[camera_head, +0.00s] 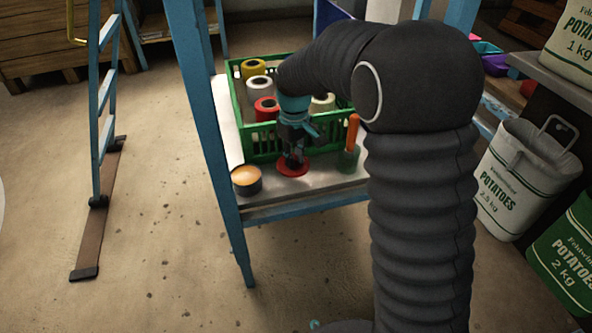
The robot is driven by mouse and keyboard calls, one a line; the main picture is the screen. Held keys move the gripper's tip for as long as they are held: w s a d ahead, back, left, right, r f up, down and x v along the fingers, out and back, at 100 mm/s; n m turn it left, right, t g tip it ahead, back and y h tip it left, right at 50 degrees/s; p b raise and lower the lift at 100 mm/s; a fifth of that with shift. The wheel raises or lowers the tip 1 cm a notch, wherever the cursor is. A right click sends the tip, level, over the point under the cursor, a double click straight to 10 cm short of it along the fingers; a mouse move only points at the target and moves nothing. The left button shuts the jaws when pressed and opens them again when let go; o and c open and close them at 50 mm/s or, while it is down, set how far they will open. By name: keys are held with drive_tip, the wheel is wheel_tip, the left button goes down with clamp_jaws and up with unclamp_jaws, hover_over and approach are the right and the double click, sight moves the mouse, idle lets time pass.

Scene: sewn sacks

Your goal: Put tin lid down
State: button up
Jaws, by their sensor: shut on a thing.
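The tin lid (292,168) is a round red disc at the front of the shelf. My gripper (294,158) points down and is shut on it. The lid is level and low, at or just above the grey shelf surface; I cannot tell if it touches. The fingertips are small and dark in this view. An open round tin (247,183) with a dark side and an orange inside stands to the left of the lid, near the shelf's front left corner.
A green crate (237,110) with several thread spools stands directly behind the lid. An orange-handled tool (352,132) stands in a green holder (348,160) to the right. Blue posts (205,95) frame the shelf (318,184). Potato sacks (515,180) are at the right.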

sight(295, 178)
drive_tip(key=shift+f+b, duration=0.3)
drive_tip(key=shift+f, duration=2.05)
drive_tip(key=shift+f, duration=0.1)
drive_tip(key=shift+f, duration=0.1)
drive_tip(key=o, duration=0.7)
drive_tip(key=shift+c, duration=0.2)
